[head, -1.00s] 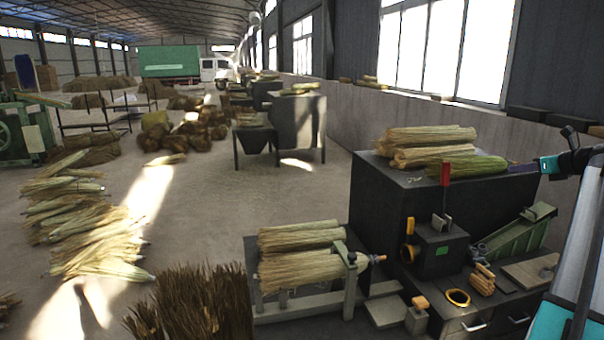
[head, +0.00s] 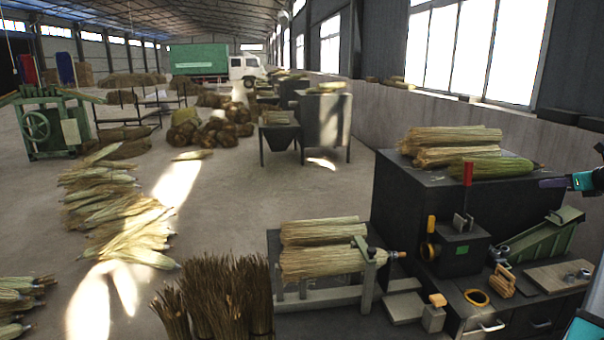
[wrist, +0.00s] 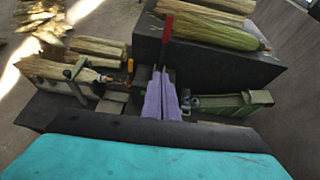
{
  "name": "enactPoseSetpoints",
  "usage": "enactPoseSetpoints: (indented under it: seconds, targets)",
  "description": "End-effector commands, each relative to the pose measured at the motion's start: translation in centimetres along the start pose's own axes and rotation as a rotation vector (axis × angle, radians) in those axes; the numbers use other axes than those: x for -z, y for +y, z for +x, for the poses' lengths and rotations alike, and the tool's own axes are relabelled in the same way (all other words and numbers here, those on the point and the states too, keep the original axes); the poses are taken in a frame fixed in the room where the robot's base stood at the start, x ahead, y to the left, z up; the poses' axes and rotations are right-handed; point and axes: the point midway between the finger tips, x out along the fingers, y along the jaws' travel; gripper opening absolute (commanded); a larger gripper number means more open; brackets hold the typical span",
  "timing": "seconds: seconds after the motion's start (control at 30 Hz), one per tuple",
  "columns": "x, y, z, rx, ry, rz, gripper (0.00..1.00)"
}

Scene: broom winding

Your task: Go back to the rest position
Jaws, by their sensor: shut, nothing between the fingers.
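My gripper (head: 549,183) shows at the right edge of the head view, with dark purple fingers and a teal body. Its fingers point left, in front of the dark cabinet's right end. In the wrist view my gripper (wrist: 160,76) has its two purple fingers close together, shut and empty. They overlap the red-handled clamp area in that picture. Most of my arm is cut off by the right edge of the head view.
A dark cabinet (head: 408,200) bears straw bundles (head: 452,144). A lower bench holds more bundles (head: 325,262), a yellow ring (head: 476,297) and a green sloped chute (head: 540,240). Dark bristles (head: 225,295) stand in front. Open floor (head: 235,195) lies to the left.

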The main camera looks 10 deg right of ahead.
Motion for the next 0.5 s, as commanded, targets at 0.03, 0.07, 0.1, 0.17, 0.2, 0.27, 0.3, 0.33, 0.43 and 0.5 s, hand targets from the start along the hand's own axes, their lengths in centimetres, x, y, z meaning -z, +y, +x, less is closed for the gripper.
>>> enactPoseSetpoints:
  seconds: [0.03,0.07,0.1,0.17,0.2,0.27,0.3,0.33,0.43,0.5]
  targets:
    - [0.4,0.5,0.6,-0.006,0.005,-0.007,0.0]
    - [0.7,0.8,1.0,-0.009,0.009,-0.013,0.0]
    - [1.2,1.2,1.6,-0.015,0.015,-0.023,0.0]
    - [1.9,1.8,2.4,-0.022,0.024,-0.038,0.0]
    - [2.4,2.1,3.0,-0.027,0.03,-0.047,0.0]
    - [3.3,2.8,4.0,-0.036,0.042,-0.064,0.0]
    - [4.0,3.3,4.7,-0.043,0.05,-0.077,0.0]
    - [4.5,3.7,5.2,-0.048,0.056,-0.088,0.0]
    - [6.6,5.3,7.5,-0.071,0.081,-0.127,0.0]
    - [8.3,6.7,9.2,-0.09,0.101,-0.162,0.0]
